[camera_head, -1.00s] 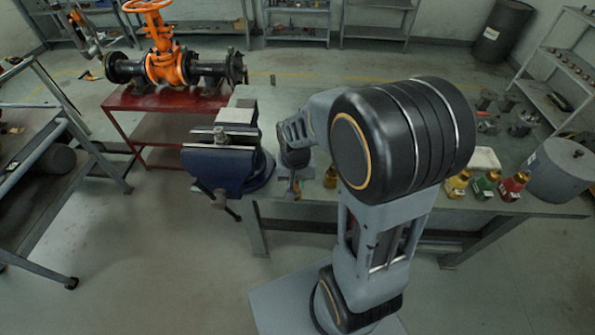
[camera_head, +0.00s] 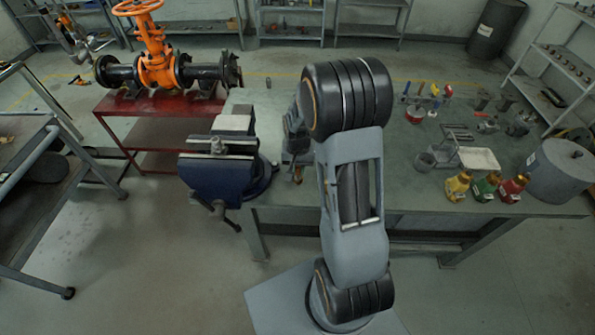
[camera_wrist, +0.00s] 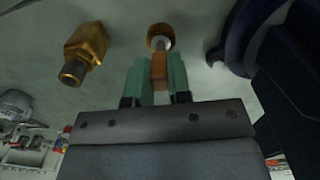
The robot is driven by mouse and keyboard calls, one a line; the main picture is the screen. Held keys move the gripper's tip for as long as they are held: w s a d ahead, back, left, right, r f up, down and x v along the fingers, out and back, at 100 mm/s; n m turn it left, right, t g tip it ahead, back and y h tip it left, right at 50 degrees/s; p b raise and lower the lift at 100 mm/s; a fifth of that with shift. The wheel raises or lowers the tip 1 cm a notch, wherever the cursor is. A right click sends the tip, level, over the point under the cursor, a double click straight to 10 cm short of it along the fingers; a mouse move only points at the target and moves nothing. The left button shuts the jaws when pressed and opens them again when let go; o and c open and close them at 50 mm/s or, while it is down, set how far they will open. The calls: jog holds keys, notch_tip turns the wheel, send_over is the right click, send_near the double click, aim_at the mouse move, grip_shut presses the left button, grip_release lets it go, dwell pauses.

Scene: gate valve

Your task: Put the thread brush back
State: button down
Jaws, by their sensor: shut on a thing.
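My gripper (camera_wrist: 160,85) is shut on a thin orange-brown handle (camera_wrist: 159,70) between its green fingers, seen in the wrist view. A round brown and pale end (camera_wrist: 160,38), which looks like the thread brush's head, shows beyond the fingertips. I cannot tell whether it touches the bench. In the head view my gripper (camera_head: 298,172) is beside the vise, mostly hidden behind my arm. A brass fitting (camera_wrist: 88,45) lies to the left of the fingers in the wrist view.
The blue vise (camera_head: 222,172) stands close left of my gripper; it also shows in the wrist view (camera_wrist: 235,45).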

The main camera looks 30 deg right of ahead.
aim_at(298, 173)
jog(key=shift+w+d+f, duration=0.2)
jog(key=shift+w+f, duration=0.15)
jog(key=shift+f, duration=0.15)
jog(key=shift+w+d+f, duration=0.15)
jog(key=shift+w+f, duration=0.2)
jog(key=shift+f, duration=0.1)
notch_tip(298, 173, down, 3)
jog(key=shift+w+r+p, duration=0.1)
jog(key=shift+p, duration=0.6)
jog(key=shift+f, duration=0.2)
jog(key=shift+f, duration=0.15)
jog(key=shift+f+b, duration=0.15)
jog(key=shift+b, duration=0.15)
jog(key=c, duration=1.1)
grip_release()
jog(key=shift+o, duration=0.2)
